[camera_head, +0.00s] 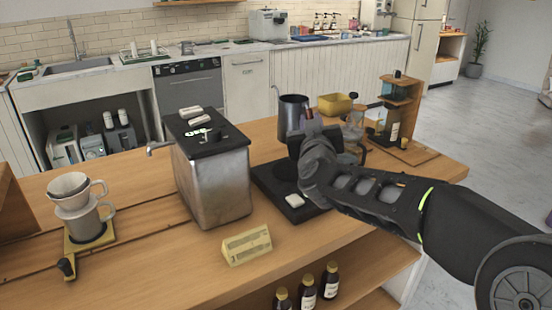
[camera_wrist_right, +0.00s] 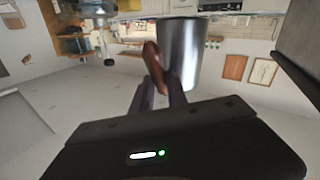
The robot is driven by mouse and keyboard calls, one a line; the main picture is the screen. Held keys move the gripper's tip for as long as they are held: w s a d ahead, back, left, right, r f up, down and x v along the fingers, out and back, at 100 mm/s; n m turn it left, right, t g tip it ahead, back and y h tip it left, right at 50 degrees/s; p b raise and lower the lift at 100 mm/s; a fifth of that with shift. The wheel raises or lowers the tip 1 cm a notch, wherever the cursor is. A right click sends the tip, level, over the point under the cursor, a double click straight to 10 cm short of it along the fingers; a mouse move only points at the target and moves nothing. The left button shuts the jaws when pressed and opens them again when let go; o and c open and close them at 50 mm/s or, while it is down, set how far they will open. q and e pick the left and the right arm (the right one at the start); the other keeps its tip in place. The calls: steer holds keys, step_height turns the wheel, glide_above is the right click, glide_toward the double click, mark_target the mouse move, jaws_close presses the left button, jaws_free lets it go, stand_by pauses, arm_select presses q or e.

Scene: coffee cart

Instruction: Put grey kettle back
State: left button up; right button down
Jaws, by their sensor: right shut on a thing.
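The grey kettle (camera_head: 291,112) is a tall metal vessel. It is upright behind my right gripper (camera_head: 308,130) in the head view, which hides its lower part. In the right wrist view my right gripper (camera_wrist_right: 158,92) is shut on the kettle's brown handle (camera_wrist_right: 153,62), with the shiny kettle body (camera_wrist_right: 183,52) just beyond. A flat black base plate (camera_head: 268,181) lies on the counter below and in front of the kettle. I cannot tell whether the kettle's bottom touches anything. My left gripper is not in view.
A metal boiler box (camera_head: 222,182) with a tap stands left of the base plate. A yellow sign (camera_head: 246,246) is in front. A glass brewer (camera_head: 353,135), a yellow bin (camera_head: 335,104) and a wooden stand (camera_head: 400,105) are to the right. A dripper (camera_head: 72,186) sits on a mug far left.

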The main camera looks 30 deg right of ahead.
steer(key=shift+w+r, duration=0.15)
steer(key=shift+w, duration=0.05)
steer(key=shift+s, duration=0.1)
step_height(320, 180, down, 5)
steer(key=shift+r+b, duration=0.1)
steer(key=shift+b, duration=0.7)
steer(key=shift+f+b, duration=0.55)
steer(key=shift+f, duration=2)
